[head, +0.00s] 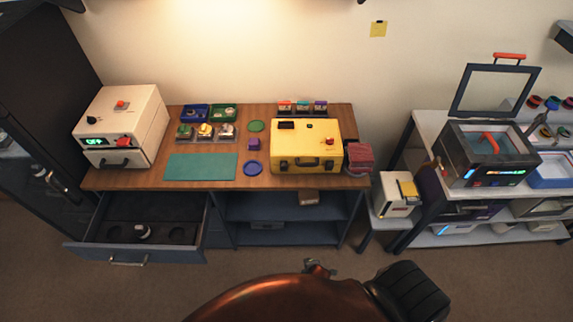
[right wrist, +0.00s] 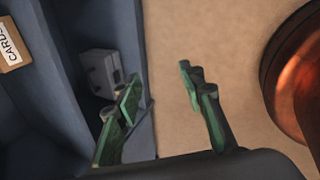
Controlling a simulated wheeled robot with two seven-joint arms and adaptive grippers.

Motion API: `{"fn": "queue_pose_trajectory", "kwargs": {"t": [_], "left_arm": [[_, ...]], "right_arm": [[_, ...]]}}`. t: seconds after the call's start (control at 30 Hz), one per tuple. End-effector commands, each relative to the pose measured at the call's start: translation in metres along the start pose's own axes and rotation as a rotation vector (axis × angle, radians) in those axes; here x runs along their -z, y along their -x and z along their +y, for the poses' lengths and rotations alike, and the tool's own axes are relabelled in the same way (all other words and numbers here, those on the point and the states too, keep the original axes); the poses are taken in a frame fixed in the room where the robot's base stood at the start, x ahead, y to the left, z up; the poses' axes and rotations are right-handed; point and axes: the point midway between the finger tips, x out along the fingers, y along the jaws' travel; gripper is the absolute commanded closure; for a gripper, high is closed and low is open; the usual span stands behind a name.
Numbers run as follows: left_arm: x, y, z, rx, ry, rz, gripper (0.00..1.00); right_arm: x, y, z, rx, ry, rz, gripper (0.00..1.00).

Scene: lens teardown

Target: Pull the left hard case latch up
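The yellow hard case (head: 305,136) stands shut on the wooden workbench (head: 140,178), right of the middle. Its front face carries a dark handle and two small latches. The left latch (head: 283,163) is small at this distance, and I cannot tell its exact angle. My right gripper (right wrist: 160,74) is open in the right wrist view, with green-padded fingers apart and nothing between them. It is below the bench top, near the shelf, away from the case.
A teal mat (head: 201,167), blue disc (head: 253,168) and small purple block (head: 254,144) lie left of the case. Red boxes (head: 360,157) are at its right. An open drawer (head: 140,228) juts out at left. A CARDS box (right wrist: 12,46) and pale device (right wrist: 101,72) sit on shelves.

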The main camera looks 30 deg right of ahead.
Motion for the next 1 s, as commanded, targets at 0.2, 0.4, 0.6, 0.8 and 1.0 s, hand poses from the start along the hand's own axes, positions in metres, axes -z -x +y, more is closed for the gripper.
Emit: {"fn": "queue_pose_trajectory", "kwargs": {"t": [0.2, 0.4, 0.6, 0.8, 1.0], "left_arm": [[-0.002, 0.018, -0.011, 0.012, 0.002, -0.003, 0.6], [0.021, 0.026, -0.014, 0.014, -0.001, 0.027, 0.6], [0.03, 0.029, -0.013, 0.013, -0.003, 0.039, 0.6], [0.021, 0.027, -0.009, 0.009, -0.002, 0.027, 0.6], [0.012, 0.024, -0.007, 0.007, -0.002, 0.015, 0.6]], "right_arm": [[0.047, 0.13, 0.229, -0.307, 0.736, -0.204, 0.64], [0.059, 0.264, 0.347, -0.439, 1.139, -0.506, 0.64], [0.056, 0.333, 0.387, -0.458, 1.288, -0.677, 0.64], [0.052, 0.328, 0.403, -0.457, 1.31, -0.702, 0.64], [0.046, 0.304, 0.424, -0.456, 1.309, -0.701, 0.64]]}}
